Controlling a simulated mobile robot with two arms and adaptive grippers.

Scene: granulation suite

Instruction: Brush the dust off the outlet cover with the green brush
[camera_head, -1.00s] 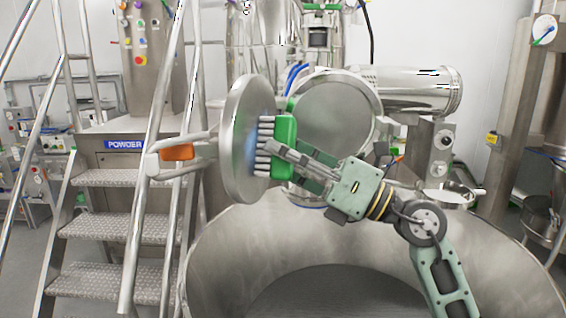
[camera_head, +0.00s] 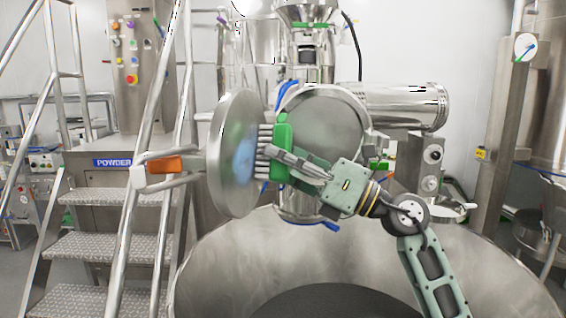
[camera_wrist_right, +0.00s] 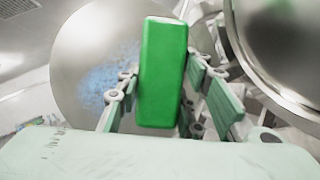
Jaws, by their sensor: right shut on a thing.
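The outlet cover (camera_head: 228,125) is a round steel disc standing open on its side, with an orange-banded handle at its left. A bluish dust patch (camera_head: 244,157) shows on its face, and the dust also shows in the right wrist view (camera_wrist_right: 100,88). My right gripper (camera_head: 279,162) is shut on the green brush (camera_head: 281,150), whose grey bristles point left at the cover's face. The bristle tips are at or very near the face; contact is hard to tell. The green brush back (camera_wrist_right: 163,75) fills the middle of the right wrist view. My left gripper is not in view.
The round steel outlet opening (camera_head: 325,125) stands just right of the brush. A large steel bowl (camera_head: 215,262) lies below my right arm. Metal stairs (camera_head: 85,247) with rails stand at the left. A steel cylinder (camera_head: 400,105) extends to the right behind.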

